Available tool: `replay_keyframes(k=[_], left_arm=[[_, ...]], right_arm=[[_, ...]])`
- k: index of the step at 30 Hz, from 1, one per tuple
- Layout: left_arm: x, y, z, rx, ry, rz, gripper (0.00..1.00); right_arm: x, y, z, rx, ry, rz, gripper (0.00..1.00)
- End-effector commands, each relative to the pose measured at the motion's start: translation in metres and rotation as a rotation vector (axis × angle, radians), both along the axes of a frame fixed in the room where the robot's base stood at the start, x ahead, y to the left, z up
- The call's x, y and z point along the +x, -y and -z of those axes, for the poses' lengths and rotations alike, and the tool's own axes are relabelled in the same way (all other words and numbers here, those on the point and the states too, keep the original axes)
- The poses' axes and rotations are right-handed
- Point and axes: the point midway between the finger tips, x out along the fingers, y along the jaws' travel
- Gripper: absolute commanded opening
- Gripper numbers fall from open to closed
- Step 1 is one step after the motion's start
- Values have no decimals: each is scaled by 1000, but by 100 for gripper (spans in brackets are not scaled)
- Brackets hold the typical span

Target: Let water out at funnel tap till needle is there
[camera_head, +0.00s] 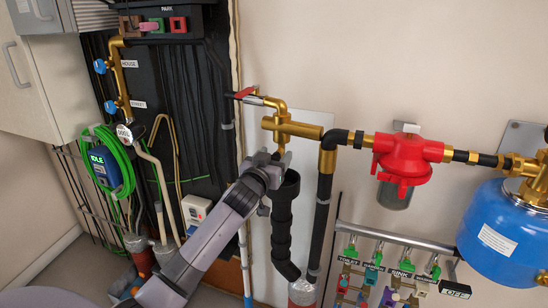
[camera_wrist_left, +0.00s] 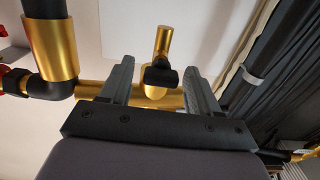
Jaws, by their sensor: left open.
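My left gripper (camera_head: 278,155) is open, just under the brass fitting (camera_head: 291,128) on the wall pipe and above the black funnel pipe (camera_head: 285,200). In the left wrist view, a small black tap handle (camera_wrist_left: 160,76) on a brass spout (camera_wrist_left: 163,42) shows between the two spread fingers. I cannot tell whether a finger touches it. In the head view the gripper hides this tap. No gauge needle can be read. My right gripper is not in view.
A red-handled valve (camera_head: 244,93) sits up left of the fitting. A red pressure regulator (camera_head: 405,158) and a blue tank (camera_head: 505,232) are to the right. A black vertical pipe (camera_head: 321,215) runs close beside the funnel. Several small green-handled valves (camera_head: 377,250) are at lower right.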

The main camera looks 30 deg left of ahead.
Motion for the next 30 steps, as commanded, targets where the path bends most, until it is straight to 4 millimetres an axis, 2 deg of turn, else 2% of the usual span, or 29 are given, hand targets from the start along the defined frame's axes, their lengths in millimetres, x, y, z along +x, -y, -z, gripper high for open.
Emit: replay_keyframes(k=[8, 12, 13, 22, 30], left_arm=[[1, 0, 0, 0, 0, 0, 62], [1, 0, 0, 0, 0, 0, 16], [1, 0, 0, 0, 0, 0, 10], [1, 0, 0, -30, 7, 1, 10], [0, -1, 0, -178, 42, 1, 10]], right_arm=[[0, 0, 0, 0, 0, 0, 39], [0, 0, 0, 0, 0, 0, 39], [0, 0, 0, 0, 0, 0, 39], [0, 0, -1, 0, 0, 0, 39], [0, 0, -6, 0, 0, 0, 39]])
